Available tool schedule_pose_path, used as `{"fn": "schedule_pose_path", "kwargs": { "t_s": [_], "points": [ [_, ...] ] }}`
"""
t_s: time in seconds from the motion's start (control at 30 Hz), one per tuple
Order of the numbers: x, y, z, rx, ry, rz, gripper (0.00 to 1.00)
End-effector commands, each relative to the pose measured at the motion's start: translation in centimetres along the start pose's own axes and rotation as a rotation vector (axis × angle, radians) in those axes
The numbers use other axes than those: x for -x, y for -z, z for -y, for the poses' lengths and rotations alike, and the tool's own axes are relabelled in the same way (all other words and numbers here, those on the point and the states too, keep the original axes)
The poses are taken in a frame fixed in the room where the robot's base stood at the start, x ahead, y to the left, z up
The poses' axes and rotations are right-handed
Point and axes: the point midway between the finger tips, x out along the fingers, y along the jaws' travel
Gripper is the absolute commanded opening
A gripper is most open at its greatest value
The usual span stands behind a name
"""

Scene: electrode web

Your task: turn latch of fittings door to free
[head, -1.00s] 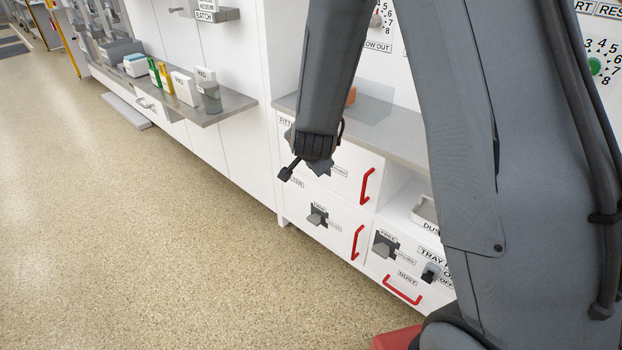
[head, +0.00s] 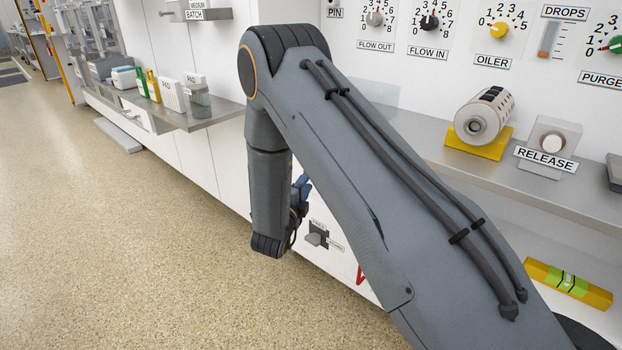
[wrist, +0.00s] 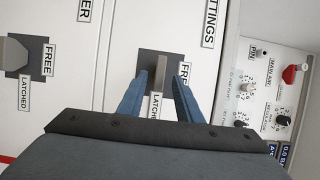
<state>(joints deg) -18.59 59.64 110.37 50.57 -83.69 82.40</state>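The fittings door (wrist: 212,75) is a white panel with a FITTINGS label (wrist: 212,22), shown turned sideways in the wrist view. Its latch (wrist: 160,73) is a grey lever on a dark square plate, with a FREE label at its right and a LATCHED label below. The lever runs up and down in the picture, its lower end near LATCHED. My gripper (wrist: 158,88) is open, its blue fingers on either side of the lever; I cannot tell whether they touch it. In the head view my gripper (head: 301,190) is mostly behind my arm, which hides this latch.
A similar latch (wrist: 15,56) is on the neighbouring door at left. Knobs and a red-handled valve (wrist: 292,74) are at right. In the head view, a steel shelf (head: 440,140) carries a cylinder and a RELEASE block (head: 548,145).

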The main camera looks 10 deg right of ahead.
Motion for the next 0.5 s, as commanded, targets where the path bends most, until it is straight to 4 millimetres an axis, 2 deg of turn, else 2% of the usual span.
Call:
{"fn": "schedule_pose_path", "kwargs": {
  "t_s": [0.2, 0.33, 0.5],
  "points": [
    [-3.5, 0.1, 0.0, 0.0, 0.001, -0.002, 0.32],
    [-4.8, 0.0, 0.0, 0.0, -0.001, 0.0, 0.32],
    [-5.5, 0.0, 0.0, 0.001, -0.001, 0.0, 0.32]
  ]
}}
